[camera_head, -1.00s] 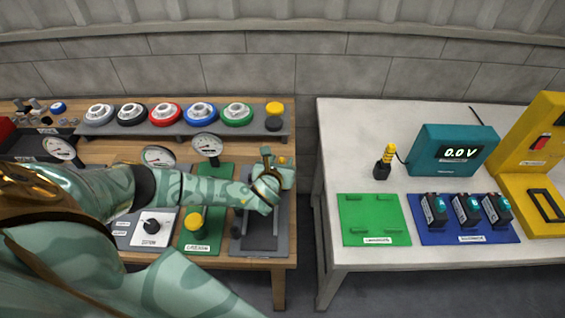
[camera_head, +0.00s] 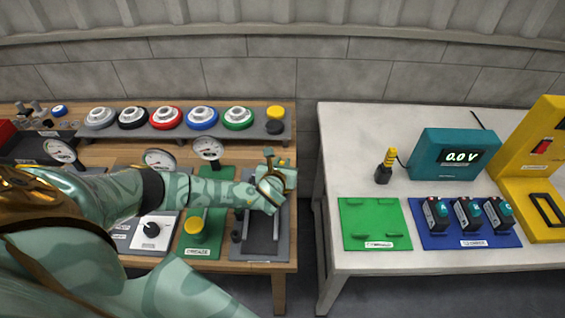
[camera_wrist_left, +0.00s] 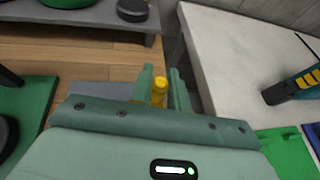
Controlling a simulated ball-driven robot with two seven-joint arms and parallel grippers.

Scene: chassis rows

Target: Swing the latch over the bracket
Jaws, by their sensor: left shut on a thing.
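My left gripper (camera_head: 277,164) is at the right end of the left bench, over the far part of a dark grey plate (camera_head: 262,243). In the left wrist view its two fingers (camera_wrist_left: 161,88) are shut on a yellow knob (camera_wrist_left: 159,92), which I take to be the latch's handle. The latch's arm is mostly hidden under the gripper and wrist. Small dark upright parts (camera_head: 237,236) stand at the plate's left edge; I cannot tell which part is the bracket, or whether the latch touches it. My right gripper is out of view.
Left of the plate is a green panel with a yellow button (camera_head: 194,223), then a panel with a dark knob (camera_head: 151,230). Gauges (camera_head: 208,149) and a shelf of coloured wheels (camera_head: 202,117) stand behind. A gap separates the white table (camera_head: 345,120) at right.

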